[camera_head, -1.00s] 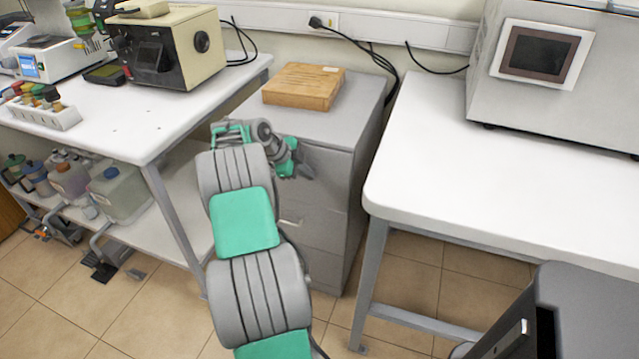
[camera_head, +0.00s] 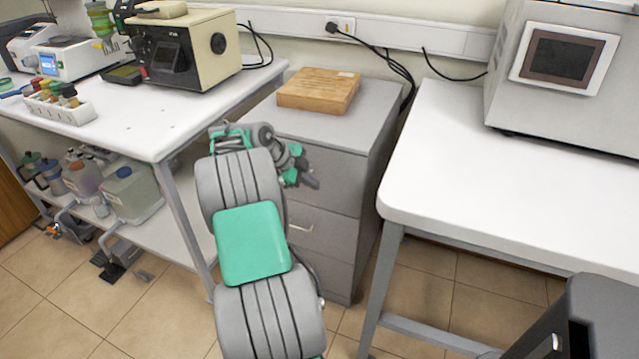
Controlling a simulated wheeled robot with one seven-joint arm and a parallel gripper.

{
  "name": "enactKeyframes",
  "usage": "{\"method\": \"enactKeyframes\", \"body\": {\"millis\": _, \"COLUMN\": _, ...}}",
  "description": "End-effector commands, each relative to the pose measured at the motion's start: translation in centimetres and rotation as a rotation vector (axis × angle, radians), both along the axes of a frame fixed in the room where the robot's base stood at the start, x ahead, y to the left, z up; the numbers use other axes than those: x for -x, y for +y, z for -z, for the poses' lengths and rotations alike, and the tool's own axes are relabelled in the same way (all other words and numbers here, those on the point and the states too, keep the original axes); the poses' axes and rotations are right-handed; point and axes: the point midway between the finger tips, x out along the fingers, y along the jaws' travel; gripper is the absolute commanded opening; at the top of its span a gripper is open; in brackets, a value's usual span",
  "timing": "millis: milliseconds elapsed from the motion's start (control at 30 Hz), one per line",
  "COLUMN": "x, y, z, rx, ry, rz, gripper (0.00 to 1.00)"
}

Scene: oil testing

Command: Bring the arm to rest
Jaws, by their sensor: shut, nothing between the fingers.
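My arm, grey with green panels, rises from the bottom middle of the view and stands in front of the grey drawer cabinet (camera_head: 335,220). My gripper (camera_head: 312,181) is at the arm's far end, pointing to the right, in front of the cabinet's upper drawers. Its fingers are small in the picture and look shut, with nothing held. The arm hides the left part of the cabinet front.
A wooden block (camera_head: 319,90) lies on the cabinet. A white bench (camera_head: 140,120) at left carries a beige device (camera_head: 185,50) and a rack (camera_head: 60,108); canisters (camera_head: 130,195) stand below. A white table (camera_head: 480,180) at right bears a large machine (camera_head: 570,90). Tiled floor shows between.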

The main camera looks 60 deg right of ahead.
Motion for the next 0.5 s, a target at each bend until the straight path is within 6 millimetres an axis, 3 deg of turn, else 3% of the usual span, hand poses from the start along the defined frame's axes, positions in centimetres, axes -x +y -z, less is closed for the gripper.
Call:
{"method": "enactKeyframes", "body": {"millis": 33, "x": -0.8, "y": 0.6, "z": -2.1, "rx": 0.007, "ry": -0.007, "rz": -0.004, "gripper": 0.00}}
{"method": "enactKeyframes", "body": {"millis": 200, "x": -2.0, "y": 2.8, "z": -5.4, "rx": 0.003, "ry": -0.004, "rz": 0.001, "gripper": 0.00}}
{"method": "enactKeyframes", "body": {"millis": 500, "x": -2.8, "y": 4.1, "z": -7.3, "rx": -0.001, "ry": -0.002, "rz": 0.002, "gripper": 0.00}}
